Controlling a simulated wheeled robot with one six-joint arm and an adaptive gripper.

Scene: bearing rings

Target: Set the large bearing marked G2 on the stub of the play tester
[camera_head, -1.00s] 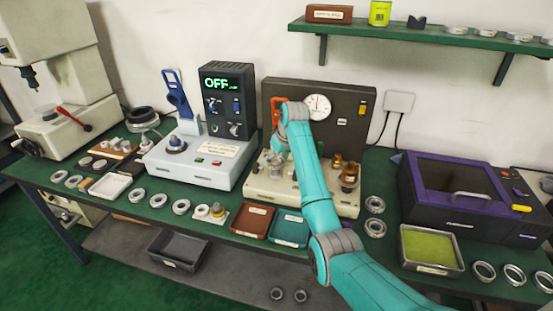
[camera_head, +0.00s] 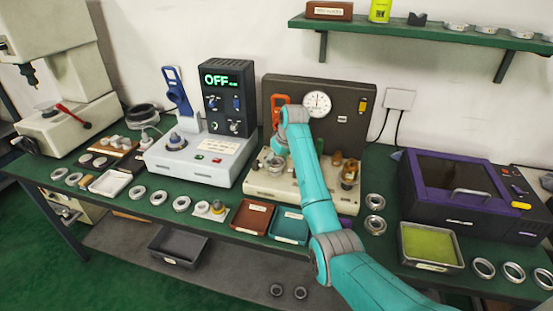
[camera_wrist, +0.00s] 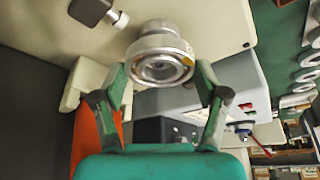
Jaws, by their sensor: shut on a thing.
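The play tester appears to be the cream base (camera_head: 262,188) with a dark back panel (camera_head: 350,105) and a round dial gauge (camera_head: 317,103). My gripper (camera_wrist: 161,78) has its two fingers on either side of a steel bearing ring (camera_wrist: 160,60) and is shut on it. No G2 mark is readable. A short round metal part (camera_wrist: 158,27) shows just beyond the ring, over the cream surface. I cannot tell whether the ring is around the stub or only in line with it. In the head view my arm hides the ring, and my gripper is largely hidden too.
Brass and steel parts (camera_head: 349,172) stand at the tester's right. An orange part (camera_head: 279,112) rises beside my wrist. Left is a white machine (camera_head: 190,160) with an OFF display. Brown (camera_head: 252,217) and teal (camera_head: 289,226) trays lie in front. Loose rings (camera_head: 375,225) lie to the right.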

